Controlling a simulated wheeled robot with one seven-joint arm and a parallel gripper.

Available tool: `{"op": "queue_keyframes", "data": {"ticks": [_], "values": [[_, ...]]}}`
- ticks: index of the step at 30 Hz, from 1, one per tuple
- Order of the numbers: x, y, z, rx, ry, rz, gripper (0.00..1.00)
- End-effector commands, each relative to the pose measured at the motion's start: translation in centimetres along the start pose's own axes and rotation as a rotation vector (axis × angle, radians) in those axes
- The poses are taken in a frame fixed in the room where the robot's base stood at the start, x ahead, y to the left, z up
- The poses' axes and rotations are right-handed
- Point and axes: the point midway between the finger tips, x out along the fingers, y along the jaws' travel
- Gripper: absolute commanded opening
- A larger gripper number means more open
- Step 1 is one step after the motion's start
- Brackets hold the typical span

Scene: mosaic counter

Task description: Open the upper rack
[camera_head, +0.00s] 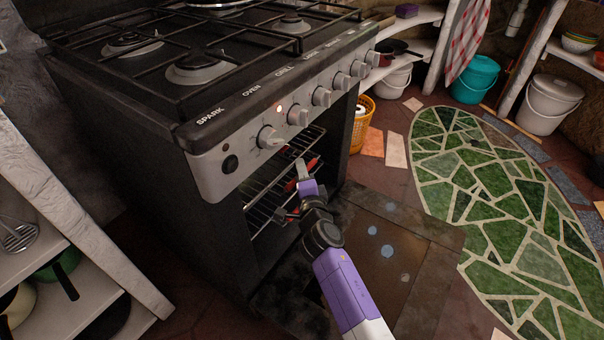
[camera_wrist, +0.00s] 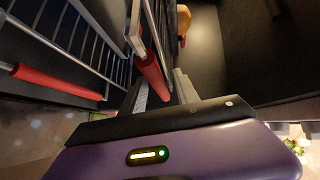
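The oven's wire racks sit inside the open oven cavity. The upper rack (camera_head: 303,142) shows above the lower rack (camera_head: 262,205) in the head view. Red grip pieces show on the rack fronts. My gripper (camera_head: 304,178) is at the oven mouth, in front of the racks, and partly hides them. In the wrist view, a red grip (camera_wrist: 151,76) lies close between my gripper's fingers, which stand apart; I see no firm clamp on it. Another red grip (camera_wrist: 55,82) is on a rack at the left. Which rack the near grip belongs to is hard to tell.
The oven door (camera_head: 385,245) is folded down under my arm. The stove's knobs (camera_head: 298,115) are just above the opening. An orange basket (camera_head: 361,125) stands beyond the stove. The green mosaic floor (camera_head: 490,190) at right is clear; shelves (camera_head: 70,245) stand at left.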

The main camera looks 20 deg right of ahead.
Motion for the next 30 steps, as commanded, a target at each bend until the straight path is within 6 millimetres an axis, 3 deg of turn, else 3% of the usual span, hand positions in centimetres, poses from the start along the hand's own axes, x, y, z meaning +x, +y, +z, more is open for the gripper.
{"op": "queue_keyframes", "data": {"ticks": [7, 13, 30], "values": [[0.06, -0.02, 0.01, -0.001, 0.000, 0.000, 0.37], [0.04, 0.00, 0.02, -0.001, -0.001, 0.000, 0.00], [0.02, 0.04, 0.04, -0.001, -0.001, 0.000, 0.00]]}}
